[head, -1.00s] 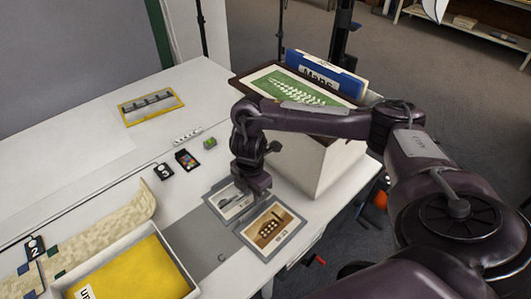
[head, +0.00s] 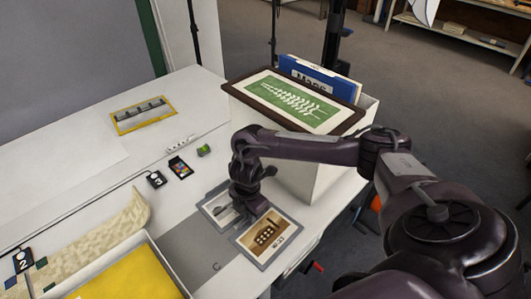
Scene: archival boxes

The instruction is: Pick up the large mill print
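Two grey-mounted prints lie side by side on the white table: a pale one (head: 215,205) and a larger-looking sepia one (head: 266,238) with a small label at its lower edge. I cannot tell from the pictures which is the mill print. My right gripper (head: 250,210) points down over the area where the two prints meet, covering part of both. Its fingertips are hidden from this angle, so whether it is open, shut or touching a print does not show. My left gripper is not in view.
A yellow-framed picture (head: 145,115) lies farther back. A tray with a yellow item (head: 130,278) is at front left.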

